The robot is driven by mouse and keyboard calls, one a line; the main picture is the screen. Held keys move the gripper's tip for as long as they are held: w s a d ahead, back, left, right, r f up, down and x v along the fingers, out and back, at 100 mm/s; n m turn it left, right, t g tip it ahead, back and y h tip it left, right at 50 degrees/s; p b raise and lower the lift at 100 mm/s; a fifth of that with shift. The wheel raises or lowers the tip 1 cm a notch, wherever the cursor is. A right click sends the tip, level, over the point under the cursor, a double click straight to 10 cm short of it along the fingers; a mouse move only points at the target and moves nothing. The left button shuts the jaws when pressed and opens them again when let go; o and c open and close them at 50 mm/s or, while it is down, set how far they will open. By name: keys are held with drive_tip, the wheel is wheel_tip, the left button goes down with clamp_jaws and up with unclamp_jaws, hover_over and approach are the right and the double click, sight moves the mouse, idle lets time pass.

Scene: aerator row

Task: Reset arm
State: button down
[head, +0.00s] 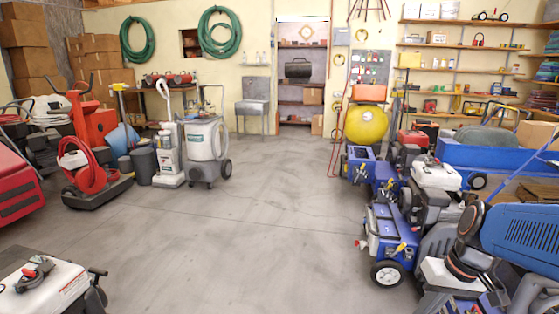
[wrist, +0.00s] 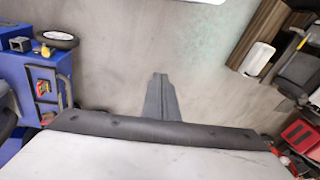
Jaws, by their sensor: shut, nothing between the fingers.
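My gripper (wrist: 160,76) shows in the middle of the wrist view as two grey fingers pressed together. It is shut and nothing shows between the fingers. Behind them is bare grey concrete floor (wrist: 130,60). A broad pale surface with a dark front edge fills the bottom of the wrist view. I do not make out my gripper in the head view.
Blue wheeled machines (head: 388,242) line the right side. A yellow tank (head: 366,124) stands behind them. Grey and white wheeled machines (head: 207,138) and a red hose reel (head: 88,170) stand at left. A white-topped machine (head: 50,284) is at lower left. The central floor (head: 250,220) is clear.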

drive_tip(key=s+a+r+t+h, duration=0.2)
drive_tip(key=s+a+r+t, duration=0.1)
drive_tip(key=s+r, duration=0.2)
drive_tip(key=shift+s+a+n, duration=0.3)
drive_tip(key=shift+s, duration=0.5)
idle(0.4)
